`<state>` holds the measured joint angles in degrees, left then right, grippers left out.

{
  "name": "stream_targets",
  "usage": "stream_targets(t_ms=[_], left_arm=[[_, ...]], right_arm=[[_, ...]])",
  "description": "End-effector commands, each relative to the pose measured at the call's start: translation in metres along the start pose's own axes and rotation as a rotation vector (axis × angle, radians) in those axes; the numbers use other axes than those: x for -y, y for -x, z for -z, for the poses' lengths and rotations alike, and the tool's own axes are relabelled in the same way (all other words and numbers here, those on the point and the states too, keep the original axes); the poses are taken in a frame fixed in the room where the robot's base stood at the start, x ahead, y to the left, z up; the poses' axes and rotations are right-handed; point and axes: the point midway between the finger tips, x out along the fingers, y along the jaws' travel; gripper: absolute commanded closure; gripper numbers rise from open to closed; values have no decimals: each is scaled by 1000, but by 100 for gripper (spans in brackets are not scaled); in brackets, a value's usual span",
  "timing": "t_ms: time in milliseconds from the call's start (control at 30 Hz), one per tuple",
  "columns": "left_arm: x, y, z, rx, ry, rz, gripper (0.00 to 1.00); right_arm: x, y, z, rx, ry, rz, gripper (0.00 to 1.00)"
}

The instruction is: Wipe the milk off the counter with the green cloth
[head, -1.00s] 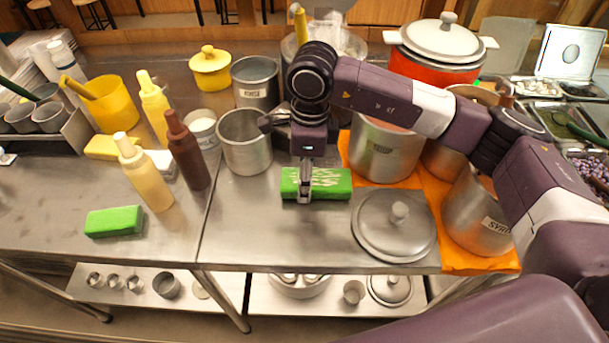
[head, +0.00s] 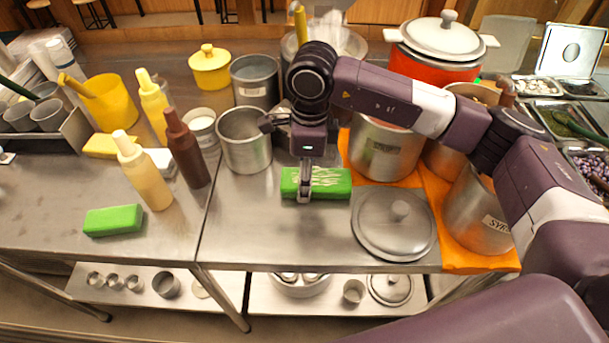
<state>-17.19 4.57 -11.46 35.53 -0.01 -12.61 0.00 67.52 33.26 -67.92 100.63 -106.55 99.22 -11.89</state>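A green block-like cloth (head: 334,185) with whitish streaks on its top lies on the steel counter, left of the round pot lid. A second, plain green block-like cloth (head: 113,220) lies on the left part of the counter. My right gripper (head: 305,195) points down at the streaked cloth. One finger shows against its front side; the other is hidden, so I cannot tell whether it grips the cloth. I cannot make out a separate milk puddle on the counter; the arm and gripper cover some of the area. My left gripper is not in view.
A pot lid (head: 394,225) lies right of the streaked cloth, partly on an orange cloth (head: 465,258) under steel pots. A steel pot (head: 244,142) stands behind left. Sauce bottles (head: 146,177) stand further left. The counter in front of the streaked cloth is clear.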

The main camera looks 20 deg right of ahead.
Motion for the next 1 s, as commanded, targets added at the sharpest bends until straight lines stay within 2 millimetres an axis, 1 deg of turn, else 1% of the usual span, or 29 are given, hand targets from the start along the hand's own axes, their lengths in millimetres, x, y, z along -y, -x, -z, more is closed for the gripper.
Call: stream_targets(t_ms=[233, 800, 1000], left_arm=[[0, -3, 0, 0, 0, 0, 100], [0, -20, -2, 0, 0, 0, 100], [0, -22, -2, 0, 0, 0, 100]], right_arm=[[3, -2, 0, 0, -1, 1, 69], [42, -2, 0, 0, -1, 0, 69], [50, -1, 0, 0, 0, 1, 69]])
